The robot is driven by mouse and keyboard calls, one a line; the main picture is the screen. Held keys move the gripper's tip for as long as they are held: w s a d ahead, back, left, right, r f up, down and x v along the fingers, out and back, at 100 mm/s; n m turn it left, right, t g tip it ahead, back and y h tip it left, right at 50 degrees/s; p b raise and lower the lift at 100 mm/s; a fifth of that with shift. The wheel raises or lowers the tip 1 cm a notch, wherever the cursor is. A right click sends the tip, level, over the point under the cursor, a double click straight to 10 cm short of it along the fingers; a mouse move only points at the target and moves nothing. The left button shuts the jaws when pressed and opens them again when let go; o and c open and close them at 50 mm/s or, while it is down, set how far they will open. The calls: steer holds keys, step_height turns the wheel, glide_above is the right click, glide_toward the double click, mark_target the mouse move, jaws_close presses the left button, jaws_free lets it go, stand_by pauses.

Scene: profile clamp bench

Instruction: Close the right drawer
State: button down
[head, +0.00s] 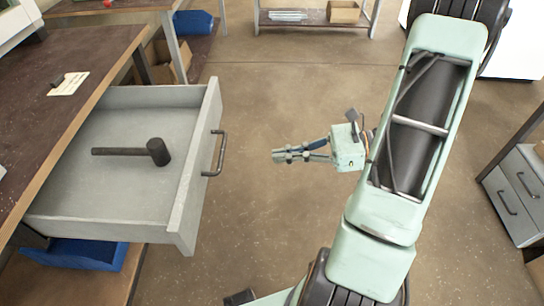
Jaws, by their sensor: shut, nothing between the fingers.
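A grey drawer (207,152) stands pulled out from under the brown bench at the left. Its front panel carries a dark bar handle (217,154) and faces right. A dark mallet (157,152) lies inside on the drawer floor. My gripper (276,156) is shut and empty, to the right of the handle and apart from it, pointing left towards the drawer. Another grey drawer unit (519,190) stands at the right edge, with its drawers looking shut.
The brown bench top (60,120) borders the open drawer, with a small card (68,84) on it. Blue bins (95,254) sit below the bench. A shelf with a cardboard box (344,11) stands at the back. The floor between drawer and gripper is clear.

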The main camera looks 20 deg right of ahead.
steer(key=b+x, duration=0.2)
steer(key=x, duration=1)
steer(key=shift+a, duration=0.1)
